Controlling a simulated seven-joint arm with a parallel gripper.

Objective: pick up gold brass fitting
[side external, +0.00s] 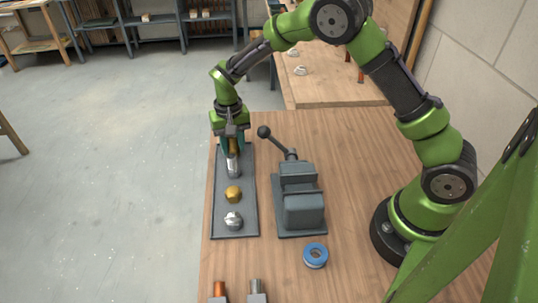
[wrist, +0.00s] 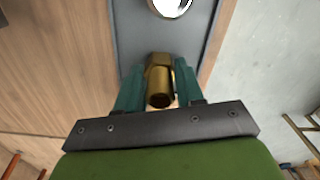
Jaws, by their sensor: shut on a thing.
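My gripper (side external: 232,152) is over the far end of the grey tray (side external: 221,210), with its teal fingers closed. In the wrist view the fingers (wrist: 159,95) grip a gold brass fitting (wrist: 159,82) from both sides. The fitting has a hexagonal part and a round open end facing the camera. In the side view it is mostly hidden between the fingers. A second gold brass fitting (side external: 233,193) sits on the middle of the tray. A silver fitting (side external: 233,168) shows just below the gripper, and another silver fitting (side external: 233,221) sits nearer the tray's front.
A grey vise (side external: 302,200) with a ball-ended lever (side external: 265,132) stands right of the tray. A blue tape roll (side external: 315,255) lies in front of it. Copper (side external: 220,289) and grey (side external: 256,286) pipe pieces stand at the front. The table's right middle is clear.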

